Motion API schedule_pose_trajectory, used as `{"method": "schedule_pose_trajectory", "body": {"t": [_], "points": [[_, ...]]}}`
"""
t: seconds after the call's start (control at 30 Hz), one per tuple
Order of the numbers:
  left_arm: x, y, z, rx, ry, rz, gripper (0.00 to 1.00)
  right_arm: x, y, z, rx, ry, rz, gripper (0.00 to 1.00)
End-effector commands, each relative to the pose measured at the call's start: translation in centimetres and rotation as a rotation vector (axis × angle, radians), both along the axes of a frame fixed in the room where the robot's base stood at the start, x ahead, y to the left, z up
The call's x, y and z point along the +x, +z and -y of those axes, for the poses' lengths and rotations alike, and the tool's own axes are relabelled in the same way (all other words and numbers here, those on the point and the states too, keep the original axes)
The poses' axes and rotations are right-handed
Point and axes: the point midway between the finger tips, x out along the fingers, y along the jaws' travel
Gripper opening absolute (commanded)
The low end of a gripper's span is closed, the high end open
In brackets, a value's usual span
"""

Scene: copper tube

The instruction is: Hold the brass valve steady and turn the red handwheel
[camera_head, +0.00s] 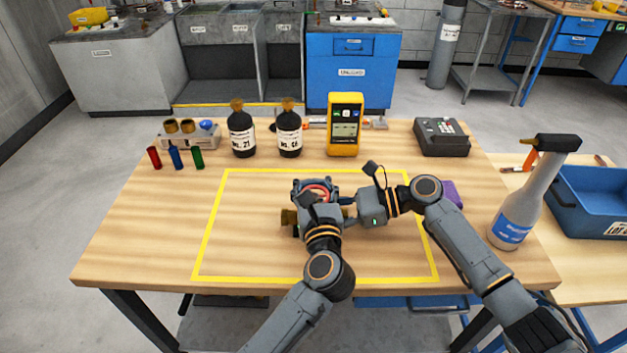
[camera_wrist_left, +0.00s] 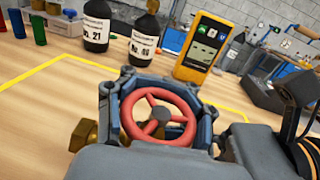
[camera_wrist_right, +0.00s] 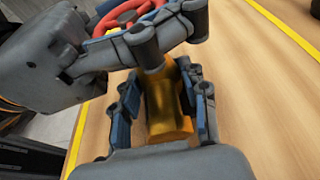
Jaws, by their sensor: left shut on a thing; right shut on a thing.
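The brass valve (camera_head: 288,217) lies inside the yellow outline on the table; a brass end shows in the left wrist view (camera_wrist_left: 82,136). The red handwheel (camera_head: 319,187) faces up from it. My left gripper (camera_head: 316,184) is over the valve, its blue-padded fingers shut around the rim of the handwheel (camera_wrist_left: 157,92). My right gripper (camera_head: 348,206) reaches in from the right, its fingers shut on either side of the valve's brass body (camera_wrist_right: 165,110). My left gripper hides much of the valve in the head view.
Two dark bottles (camera_head: 241,135) and a yellow meter (camera_head: 345,130) stand behind the outline. Red, blue and green small cylinders (camera_head: 176,157) stand at left. A spray bottle (camera_head: 520,215) stands at right by a blue tray (camera_head: 590,205). The outline's left part is clear.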

Motion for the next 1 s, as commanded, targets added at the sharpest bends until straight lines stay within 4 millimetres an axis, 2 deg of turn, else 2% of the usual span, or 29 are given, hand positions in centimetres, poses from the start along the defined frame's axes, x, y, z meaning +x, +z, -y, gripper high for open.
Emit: {"method": "schedule_pose_trajectory", "body": {"t": [0.03,0.5,0.53,0.67,1.0], "points": [[-0.22,-0.56,0.39,0.001,-0.006,-0.011,0.03,0.16,-0.02,-0.07,0.001,-0.005,0.003,0.26],[-0.24,-0.77,0.41,0.001,-0.005,-0.014,0.03,0.15,0.02,-0.10,0.002,-0.005,0.003,0.26],[-0.24,-0.78,0.41,0.001,-0.005,-0.015,0.37,0.15,0.02,-0.10,0.002,-0.005,0.003,0.26],[-0.21,-0.70,0.36,0.001,-0.004,-0.013,0.63,0.13,0.05,-0.11,0.003,-0.004,0.002,0.27],[-0.08,-0.31,0.12,0.001,0.001,-0.006,0.65,0.07,0.08,-0.04,0.002,-0.002,0.002,0.26]]}}
